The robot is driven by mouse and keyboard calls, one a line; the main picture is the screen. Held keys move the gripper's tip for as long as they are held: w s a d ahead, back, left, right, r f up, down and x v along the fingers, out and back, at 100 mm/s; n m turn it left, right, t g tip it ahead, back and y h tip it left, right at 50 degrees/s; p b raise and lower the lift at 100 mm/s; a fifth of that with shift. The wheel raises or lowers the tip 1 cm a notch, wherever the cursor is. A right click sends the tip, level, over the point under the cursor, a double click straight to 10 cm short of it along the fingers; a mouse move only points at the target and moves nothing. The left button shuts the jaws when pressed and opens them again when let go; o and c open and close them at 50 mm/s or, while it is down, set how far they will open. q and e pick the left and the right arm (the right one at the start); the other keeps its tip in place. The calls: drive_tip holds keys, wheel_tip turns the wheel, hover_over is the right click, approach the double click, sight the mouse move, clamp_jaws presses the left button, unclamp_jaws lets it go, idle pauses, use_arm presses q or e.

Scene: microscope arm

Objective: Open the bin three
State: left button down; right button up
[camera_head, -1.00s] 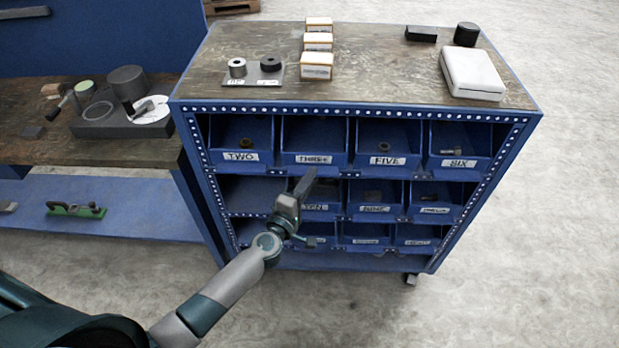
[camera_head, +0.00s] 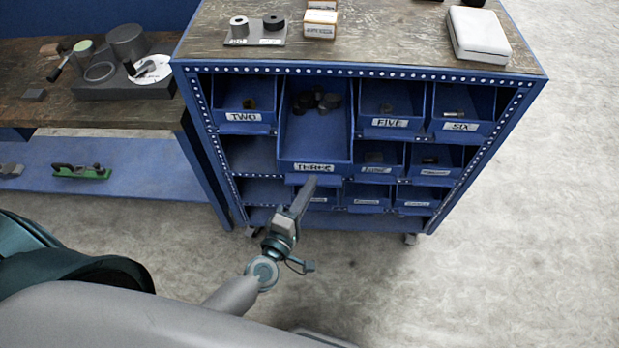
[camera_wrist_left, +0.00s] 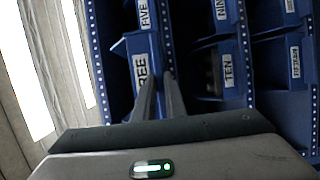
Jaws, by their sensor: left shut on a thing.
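Bin three (camera_head: 316,150) is a blue bin labelled THREE in the top row of the blue cabinet in the head view. It is pulled out well past its neighbours, and several dark round parts lie inside it. My left gripper (camera_head: 309,184) is at the lower front edge of the bin, just below its label, and is shut on the bin's front. In the left wrist view the gripper's two fingers (camera_wrist_left: 160,90) reach to the bin's front (camera_wrist_left: 138,48), partly covering its label. The exact contact is hidden. My right gripper is not in view.
Bins two (camera_head: 243,112), five (camera_head: 389,118) and six (camera_head: 460,122) sit in the same row. A workbench (camera_head: 100,117) stands at the left. A white box (camera_head: 479,36) lies on the cabinet top (camera_head: 390,40). Floor in front and at right is clear.

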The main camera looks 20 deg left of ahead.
use_arm(q)
drive_tip(key=c, duration=1.8)
unclamp_jaws()
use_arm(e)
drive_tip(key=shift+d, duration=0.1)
